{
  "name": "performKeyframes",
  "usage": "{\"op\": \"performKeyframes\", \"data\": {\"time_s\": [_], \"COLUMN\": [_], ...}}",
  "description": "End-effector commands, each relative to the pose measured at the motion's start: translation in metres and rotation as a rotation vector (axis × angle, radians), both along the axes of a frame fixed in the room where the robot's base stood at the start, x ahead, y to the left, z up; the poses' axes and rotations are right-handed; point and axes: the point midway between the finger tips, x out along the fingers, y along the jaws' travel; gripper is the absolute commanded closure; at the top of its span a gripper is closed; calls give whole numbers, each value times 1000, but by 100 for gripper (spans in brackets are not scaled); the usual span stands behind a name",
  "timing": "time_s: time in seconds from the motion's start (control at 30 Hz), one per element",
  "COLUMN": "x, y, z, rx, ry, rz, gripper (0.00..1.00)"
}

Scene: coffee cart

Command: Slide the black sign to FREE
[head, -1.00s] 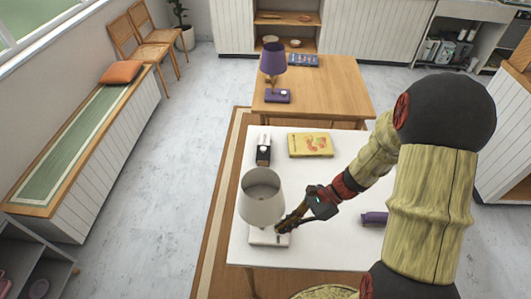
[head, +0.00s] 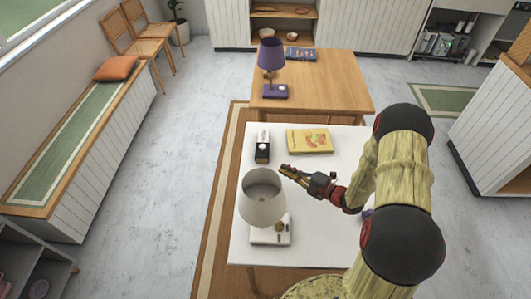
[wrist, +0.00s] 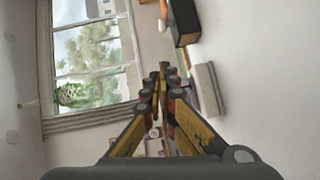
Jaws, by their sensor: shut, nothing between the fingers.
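The black sign (head: 262,154) stands on the white table beyond the white lamp, with a pale part at its far end. I cannot read any lettering on it. In the wrist view a dark block with a pale round knob, which looks like the sign (wrist: 186,22), is at the top, cut by the frame edge. My gripper (head: 285,169) is over the table, to the right of the sign and nearer the front, apart from it. Its fingers also show in the wrist view (wrist: 161,78), closed together and empty.
The white lamp (head: 262,198) stands close to my gripper, toward the front. A yellow book (head: 309,141) lies right of the sign. A purple lamp (head: 271,55) stands on the wooden table (head: 335,88) behind. The white table (head: 340,160) is clear between book and gripper.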

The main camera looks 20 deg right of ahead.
Motion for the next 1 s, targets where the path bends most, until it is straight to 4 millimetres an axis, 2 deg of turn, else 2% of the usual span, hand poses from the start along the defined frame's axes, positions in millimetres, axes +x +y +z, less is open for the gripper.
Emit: {"op": "performKeyframes", "data": {"time_s": [0.37,0.53,0.67,1.0], "x": [0,7,22,76], "y": [1,6,19,58], "z": [0,-2,-5,-15], "rx": [14,12,12,11], "ry": [12,11,10,10], "rz": [0,1,4,4], "gripper": [100,100,100,100]}}
